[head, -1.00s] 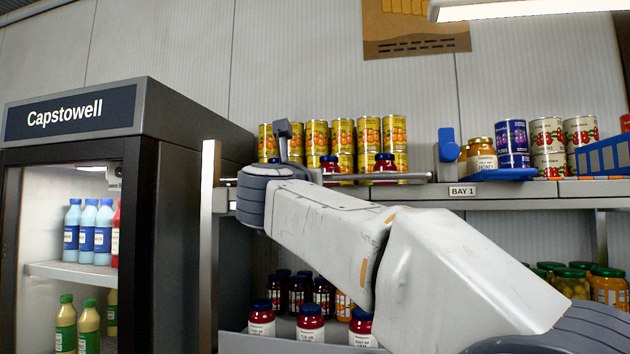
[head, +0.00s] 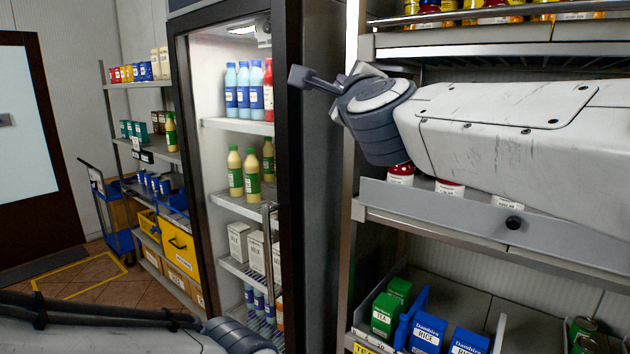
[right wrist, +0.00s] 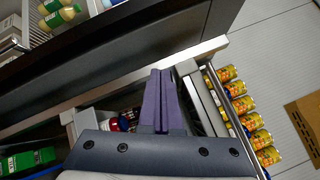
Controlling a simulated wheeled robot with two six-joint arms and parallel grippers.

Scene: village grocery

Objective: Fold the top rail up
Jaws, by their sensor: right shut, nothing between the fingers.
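The top rail (head: 480,13) is a thin metal bar along the front of the top shelf, at the upper right of the head view. It runs across in front of the cans and jars there, and its right end is cut off. My right gripper (head: 300,77) points left, past the shelf's left post and in front of the fridge's edge. It is shut and empty, apart from the rail.
The fridge (head: 320,180) with bottles stands left of the shelf post (head: 347,200). A grey panel with a black knob (head: 514,223) fronts the middle shelf, below my right arm. Yellow cans (right wrist: 248,120) show in the wrist view. Open floor (head: 105,275) lies at far left.

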